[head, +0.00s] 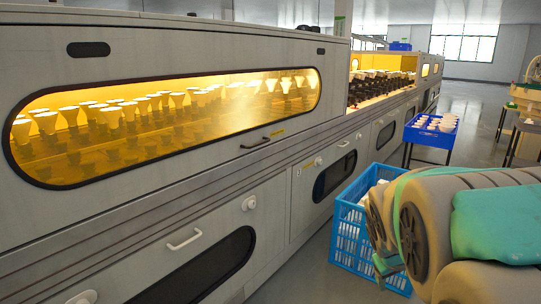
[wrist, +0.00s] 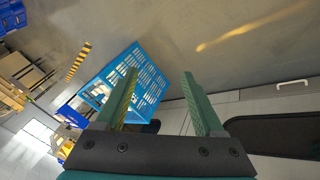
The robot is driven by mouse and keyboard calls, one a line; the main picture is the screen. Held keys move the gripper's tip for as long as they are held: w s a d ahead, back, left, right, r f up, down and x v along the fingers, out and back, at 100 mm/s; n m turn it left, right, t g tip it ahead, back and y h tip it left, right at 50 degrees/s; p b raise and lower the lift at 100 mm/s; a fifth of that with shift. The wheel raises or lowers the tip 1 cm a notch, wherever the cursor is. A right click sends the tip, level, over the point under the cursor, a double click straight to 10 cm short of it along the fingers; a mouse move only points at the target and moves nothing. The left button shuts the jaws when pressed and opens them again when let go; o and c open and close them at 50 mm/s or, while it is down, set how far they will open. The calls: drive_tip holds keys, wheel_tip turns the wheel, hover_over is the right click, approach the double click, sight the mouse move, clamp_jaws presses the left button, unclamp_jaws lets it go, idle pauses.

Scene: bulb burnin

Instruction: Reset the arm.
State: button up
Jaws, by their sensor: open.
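My gripper (wrist: 165,95) shows in the wrist view with its two green fingers spread apart and nothing between them. In the head view my arm fills the lower right, in front of the blue crate, and the fingers cannot be made out clearly there. The long grey burn-in machine (head: 150,215) runs along the left of the head view. Behind its lit yellow window stand rows of glowing bulbs (head: 112,112).
A blue slatted crate (head: 350,232) with white items stands on the floor beside the machine; it also shows in the wrist view (wrist: 152,80). A blue tray (head: 432,138) of white bulbs sits on a stand farther back. Open floor (head: 476,100) lies beyond.

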drive_tip(key=s+a+f+g+y, duration=0.1)
drive_tip(key=s+a, duration=0.3)
drive_tip(key=s, duration=0.5)
drive_tip(key=s+a+f+m+g+y+p, duration=0.1)
drive_tip(key=s+a+g, duration=0.2)
drive_tip(key=s, duration=0.5)
drive_tip(key=s+a+m+g+y+p, duration=0.1)
drive_tip(key=s+a+g+y, duration=0.1)
drive_tip(key=s+a, duration=0.3)
drive_tip(key=s, duration=0.4)
drive_tip(key=shift+s+f, duration=0.35)
drive_tip(key=shift+f, duration=0.05)
